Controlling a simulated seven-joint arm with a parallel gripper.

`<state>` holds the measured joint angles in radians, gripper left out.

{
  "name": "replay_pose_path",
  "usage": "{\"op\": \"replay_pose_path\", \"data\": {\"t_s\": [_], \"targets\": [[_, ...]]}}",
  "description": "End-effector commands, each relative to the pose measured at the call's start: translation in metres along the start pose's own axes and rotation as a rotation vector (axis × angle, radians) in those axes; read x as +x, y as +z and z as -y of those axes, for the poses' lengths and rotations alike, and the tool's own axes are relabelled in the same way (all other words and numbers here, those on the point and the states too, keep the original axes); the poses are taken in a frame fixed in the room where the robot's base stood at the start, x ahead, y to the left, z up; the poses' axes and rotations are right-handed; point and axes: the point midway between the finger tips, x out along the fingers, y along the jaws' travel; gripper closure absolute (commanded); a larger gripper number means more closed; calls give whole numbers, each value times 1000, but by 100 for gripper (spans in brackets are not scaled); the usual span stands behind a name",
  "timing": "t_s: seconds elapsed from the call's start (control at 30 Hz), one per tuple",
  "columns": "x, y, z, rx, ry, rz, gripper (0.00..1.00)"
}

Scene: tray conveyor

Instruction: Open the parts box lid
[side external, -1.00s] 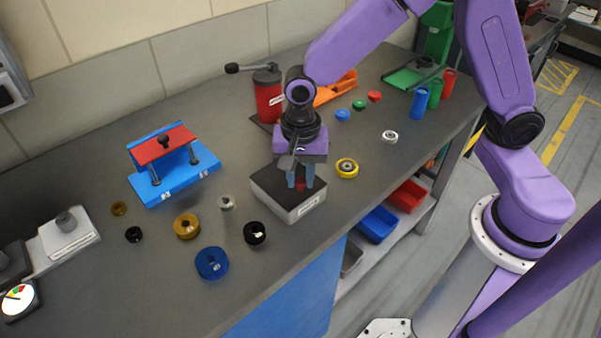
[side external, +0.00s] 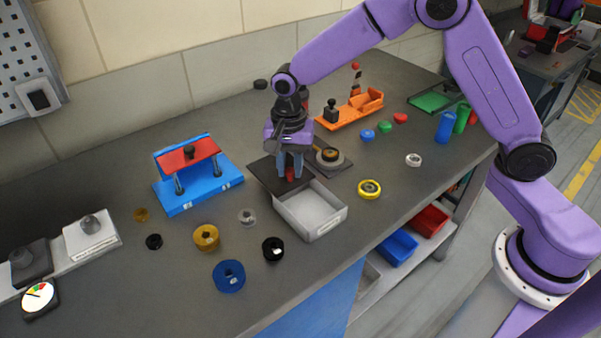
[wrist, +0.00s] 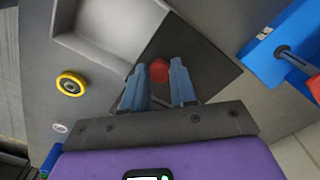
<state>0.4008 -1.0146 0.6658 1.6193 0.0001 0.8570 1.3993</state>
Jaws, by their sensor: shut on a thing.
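The parts box (side external: 334,218) is a pale grey open-topped box on the dark bench. Its inside is exposed and looks empty; it also shows in the wrist view (wrist: 85,45). The flat dark lid (side external: 264,172) lies behind the box opening, towards the back left, with its near edge by the box's back rim. I cannot tell whether it still rests on that rim. My gripper (side external: 290,174) points down and is shut on the lid's red knob (wrist: 159,71). The knob is partly hidden by the fingers in the side view.
A yellow ring (side external: 369,189) lies right of the box, and a black ring (side external: 273,249) lies just front left. A blue and red fixture (side external: 200,176) stands to the left. A round part on a dark base (side external: 330,158) sits close behind the box. The bench's front edge is near.

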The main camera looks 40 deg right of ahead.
Motion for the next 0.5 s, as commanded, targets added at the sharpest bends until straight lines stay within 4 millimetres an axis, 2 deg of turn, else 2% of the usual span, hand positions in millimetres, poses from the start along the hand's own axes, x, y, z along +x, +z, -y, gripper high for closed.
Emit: {"op": "replay_pose_path", "data": {"t_s": [0.4,0.43,0.5], "targets": [[-1,-6,5,0,-3,-1,100],[-1,-6,5,0,-3,-1,70],[-1,-5,5,0,-2,-1,48]]}}
